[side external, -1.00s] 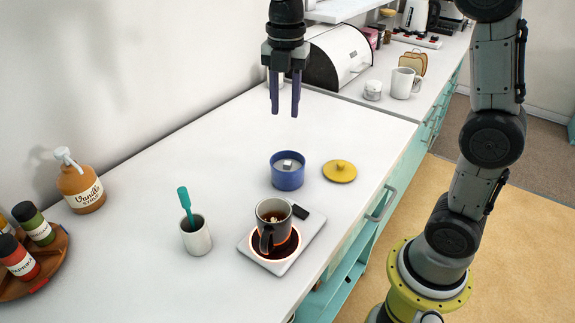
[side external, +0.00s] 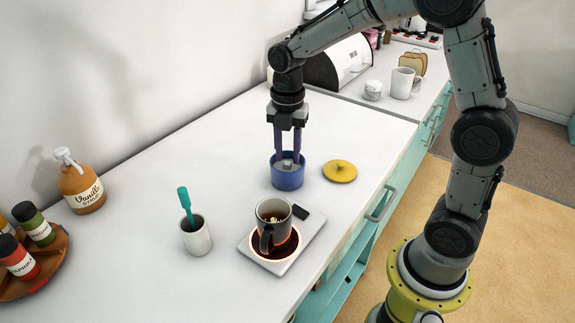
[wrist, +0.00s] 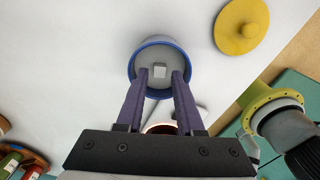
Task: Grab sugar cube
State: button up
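A white sugar cube (wrist: 159,71) lies inside a blue round bowl (side external: 287,180), and the bowl's rim also shows in the wrist view (wrist: 160,42). In the side view the cube (side external: 287,163) shows small between the fingers. My gripper (side external: 288,156) points straight down with its purple fingertips at the bowl's opening. In the wrist view the two fingers (wrist: 161,74) are apart, with an empty gap between them, and the cube appears just beyond the tips. I cannot tell exactly how deep the tips are in the bowl.
A yellow lid (side external: 340,171) lies right of the bowl. A white cup (side external: 196,238) holds a teal-handled utensil (side external: 185,200). A syrup bottle (side external: 80,186) stands at left. The counter behind the bowl is clear.

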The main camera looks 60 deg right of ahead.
jog(key=shift+f, duration=0.9)
grip_shut()
jog(key=shift+r, duration=0.15)
